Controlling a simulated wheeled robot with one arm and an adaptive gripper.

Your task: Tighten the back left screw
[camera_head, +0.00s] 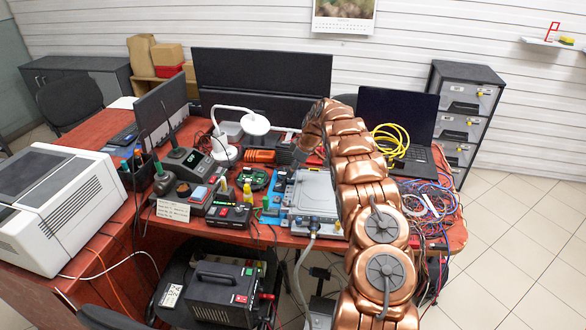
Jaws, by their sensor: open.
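A grey metal unit (312,192) with a flat, light lid lies on the red workbench, framed by blue parts along its left side. The back left screw is too small to make out. My copper-coloured arm reaches over the bench from the lower right and covers the unit's right side.
A white lamp (225,153) stands left of my gripper. Soldering stations (203,168), a black device (229,215) and small bottles crowd the bench on the left. A laptop (395,118), a yellow cable coil (391,141) and tangled wires (432,203) are on the right.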

